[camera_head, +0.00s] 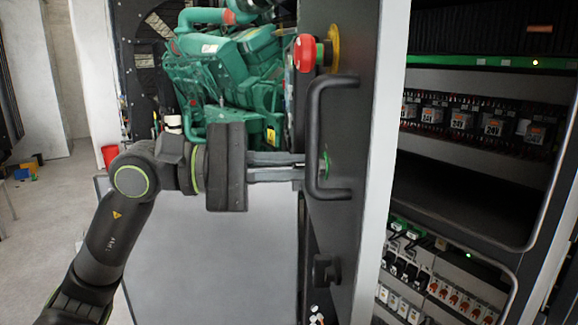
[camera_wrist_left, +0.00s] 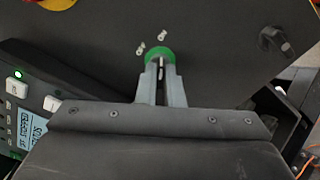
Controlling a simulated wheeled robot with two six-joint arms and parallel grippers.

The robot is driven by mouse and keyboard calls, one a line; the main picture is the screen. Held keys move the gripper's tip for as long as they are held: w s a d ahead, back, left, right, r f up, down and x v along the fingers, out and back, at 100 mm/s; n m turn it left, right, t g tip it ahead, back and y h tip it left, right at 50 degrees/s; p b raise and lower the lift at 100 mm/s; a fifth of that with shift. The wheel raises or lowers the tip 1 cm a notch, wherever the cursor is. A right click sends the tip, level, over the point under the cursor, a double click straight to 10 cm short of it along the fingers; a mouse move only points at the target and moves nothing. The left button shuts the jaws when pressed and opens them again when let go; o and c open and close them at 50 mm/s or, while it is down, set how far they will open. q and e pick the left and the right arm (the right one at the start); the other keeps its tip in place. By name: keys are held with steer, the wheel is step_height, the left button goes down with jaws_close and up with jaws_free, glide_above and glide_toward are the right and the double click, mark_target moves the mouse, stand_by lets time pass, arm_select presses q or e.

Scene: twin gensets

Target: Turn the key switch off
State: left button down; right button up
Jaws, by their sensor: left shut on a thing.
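The key switch (camera_head: 327,163) has a green collar and sits on the dark door panel, behind the black handle in the head view. In the left wrist view the green collar (camera_wrist_left: 160,52) surrounds the tips of my left gripper (camera_wrist_left: 160,72). My left gripper (camera_head: 302,165) reaches in from the left and is shut on the key at the switch. The thin key shows only slightly between the fingers, so its exact angle is hard to tell. My right gripper is in neither view.
A black D-shaped handle (camera_head: 317,140) stands close beside my fingertips. A red mushroom button (camera_head: 305,53) is above, a black knob (camera_head: 325,270) below. A display panel (camera_wrist_left: 32,135) is at left in the wrist view. An open cabinet (camera_head: 470,180) is right; a green engine (camera_head: 230,70) is behind.

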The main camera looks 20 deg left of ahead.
arm_select(q)
steer(key=shift+f, duration=0.1)
steer(key=shift+n+b, duration=2.6)
steer(key=shift+n, duration=3.4)
steer(key=c, duration=1.6)
jaws_free()
steer(key=shift+o, duration=0.2)
steer(key=shift+a, duration=0.1)
